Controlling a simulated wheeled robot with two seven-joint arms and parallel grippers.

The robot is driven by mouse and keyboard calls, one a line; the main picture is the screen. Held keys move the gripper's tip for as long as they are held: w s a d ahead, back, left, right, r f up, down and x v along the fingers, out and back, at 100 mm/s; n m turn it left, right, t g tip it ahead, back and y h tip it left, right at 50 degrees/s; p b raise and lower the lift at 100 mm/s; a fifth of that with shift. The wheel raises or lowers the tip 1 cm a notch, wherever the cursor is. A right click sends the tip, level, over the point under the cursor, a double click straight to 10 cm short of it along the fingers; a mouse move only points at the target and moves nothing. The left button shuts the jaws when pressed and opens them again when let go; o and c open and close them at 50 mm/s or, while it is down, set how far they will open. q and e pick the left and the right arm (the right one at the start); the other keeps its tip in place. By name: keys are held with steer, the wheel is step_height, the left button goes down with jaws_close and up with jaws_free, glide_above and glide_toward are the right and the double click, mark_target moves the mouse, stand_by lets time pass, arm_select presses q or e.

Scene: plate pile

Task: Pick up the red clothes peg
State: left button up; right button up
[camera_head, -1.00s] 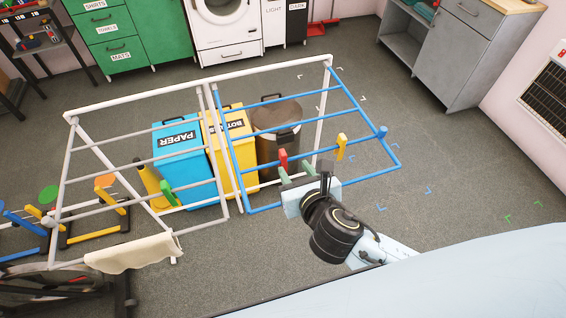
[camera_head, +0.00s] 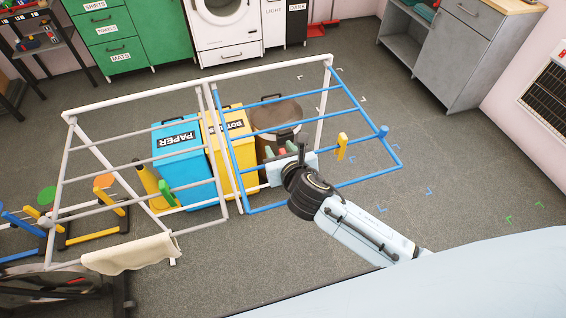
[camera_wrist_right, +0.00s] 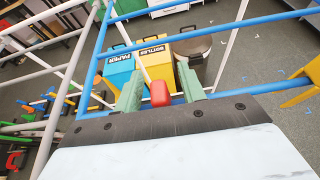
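The red clothes peg (camera_wrist_right: 159,93) is on the blue drying rack (camera_wrist_right: 250,88) in the right wrist view. It stands between the two green fingers of my right gripper (camera_wrist_right: 159,72), with a visible gap on each side. My right gripper is open around it. My left gripper is not in view.
A yellow peg (camera_head: 342,147) is on the same rack, right of my gripper. A green peg (camera_head: 168,193) is on the white rack (camera_head: 100,102). Blue paper (camera_head: 180,165), yellow bottles (camera_head: 214,150) and brown (camera_head: 277,115) bins stand behind. Floor at right is clear.

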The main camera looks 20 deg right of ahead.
jaws_close()
